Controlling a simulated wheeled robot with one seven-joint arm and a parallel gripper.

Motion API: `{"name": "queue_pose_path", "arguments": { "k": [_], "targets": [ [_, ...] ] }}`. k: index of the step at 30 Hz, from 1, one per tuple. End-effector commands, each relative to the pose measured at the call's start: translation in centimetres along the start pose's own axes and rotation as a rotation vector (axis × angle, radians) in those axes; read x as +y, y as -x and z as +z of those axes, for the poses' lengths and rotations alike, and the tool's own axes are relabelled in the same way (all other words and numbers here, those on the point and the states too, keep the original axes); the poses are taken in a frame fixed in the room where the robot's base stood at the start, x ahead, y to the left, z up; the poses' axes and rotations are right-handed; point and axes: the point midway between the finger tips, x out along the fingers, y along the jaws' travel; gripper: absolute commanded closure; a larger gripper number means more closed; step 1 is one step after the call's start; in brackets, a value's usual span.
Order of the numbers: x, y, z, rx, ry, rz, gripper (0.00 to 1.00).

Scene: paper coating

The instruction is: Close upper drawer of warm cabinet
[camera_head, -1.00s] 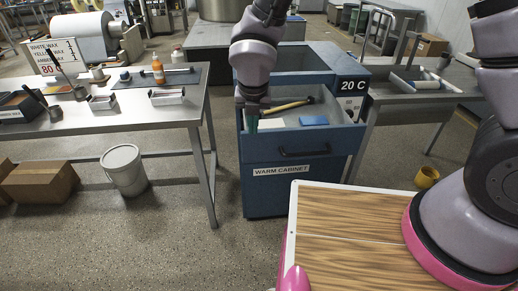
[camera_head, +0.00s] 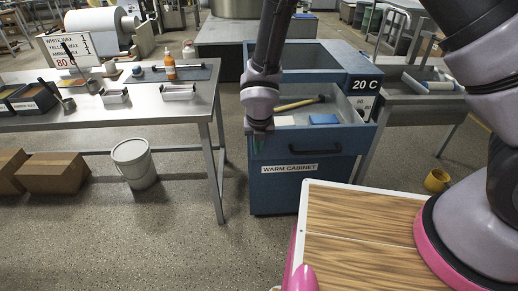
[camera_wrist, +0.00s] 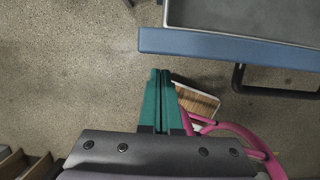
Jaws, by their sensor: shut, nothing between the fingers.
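The blue warm cabinet (camera_head: 283,194) stands at the centre of the head view with its label on the front. Its upper drawer (camera_head: 340,144) is pulled open, with a wooden-handled tool (camera_head: 296,104) and a blue block (camera_head: 323,119) inside. My gripper (camera_head: 257,144) is shut and empty, pointing down by the left end of the drawer front. In the wrist view, its teal fingers (camera_wrist: 160,73) are together, apart in the picture from the drawer's blue front edge (camera_wrist: 225,43). The black drawer handle (camera_wrist: 270,90) is to their right.
A metal table (camera_head: 130,111) with trays and bottles stands at left, a white bucket (camera_head: 135,163) beneath it. A grey bench (camera_head: 412,103) is close on the cabinet's right. Open floor lies left of the cabinet.

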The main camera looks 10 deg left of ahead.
Motion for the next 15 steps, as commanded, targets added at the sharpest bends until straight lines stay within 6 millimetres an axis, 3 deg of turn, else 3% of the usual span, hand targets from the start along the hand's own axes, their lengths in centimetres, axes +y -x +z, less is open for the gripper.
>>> {"name": "queue_pose_path", "arguments": {
  "k": [6,15],
  "targets": [
    [-0.01,-0.31,1.32,0.000,-0.002,0.000,1.00],
    [0.02,-0.30,1.37,0.001,0.000,0.000,1.00]
  ]
}}
